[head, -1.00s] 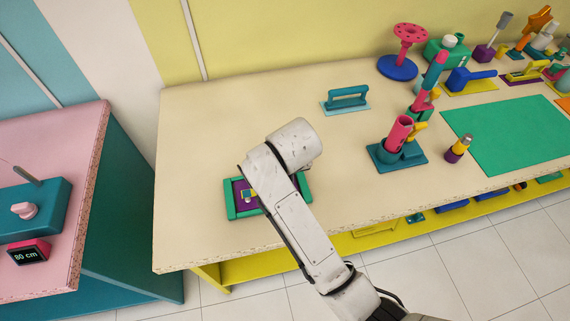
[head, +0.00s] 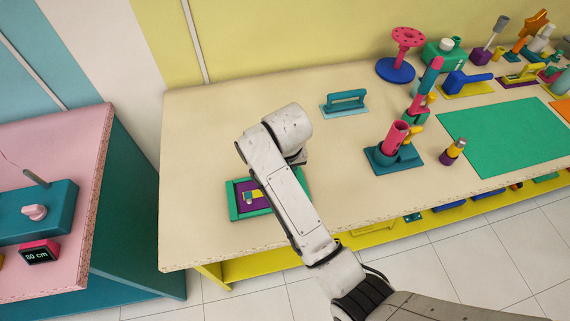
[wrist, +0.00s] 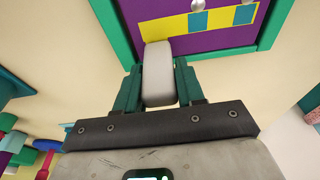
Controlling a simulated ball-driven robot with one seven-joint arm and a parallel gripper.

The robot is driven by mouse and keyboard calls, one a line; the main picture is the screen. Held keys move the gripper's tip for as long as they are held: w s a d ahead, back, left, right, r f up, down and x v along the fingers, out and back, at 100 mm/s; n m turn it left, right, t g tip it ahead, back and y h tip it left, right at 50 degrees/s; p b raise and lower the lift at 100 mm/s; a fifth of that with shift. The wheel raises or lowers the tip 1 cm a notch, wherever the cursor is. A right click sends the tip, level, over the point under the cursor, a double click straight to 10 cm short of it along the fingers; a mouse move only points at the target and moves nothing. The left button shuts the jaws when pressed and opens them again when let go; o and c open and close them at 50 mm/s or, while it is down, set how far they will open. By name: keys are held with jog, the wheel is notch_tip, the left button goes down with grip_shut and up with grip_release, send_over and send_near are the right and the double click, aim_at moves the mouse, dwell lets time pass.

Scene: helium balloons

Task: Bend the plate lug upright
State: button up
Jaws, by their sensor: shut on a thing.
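A yellow plate (wrist: 195,22) with blue patches and round silver heads lies on a purple panel (wrist: 215,40) inside a green frame (wrist: 108,25). In the head view the yellow plate (head: 258,195) and frame (head: 234,200) are partly covered by my arm. My gripper (wrist: 158,68) has its two teal fingers shut on a light grey bar (wrist: 158,75). The bar's far end meets or overlaps the plate's edge; I cannot tell whether it is the lug itself. My gripper is hidden behind my arm in the head view.
A teal handled block (head: 346,102) stands behind the frame. A pink tube in a teal holder (head: 393,150) and a yellow-and-purple piece (head: 452,152) stand to the right, beside a green mat (head: 505,135). The tabletop left of the frame is clear.

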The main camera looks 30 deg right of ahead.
jog(key=o, duration=1.1)
jog(key=v, duration=0.3)
jog(key=s+v, duration=0.1)
jog(key=v, duration=0.2)
jog(key=shift+a+f, duration=0.15)
jog(key=shift+f, duration=0.05)
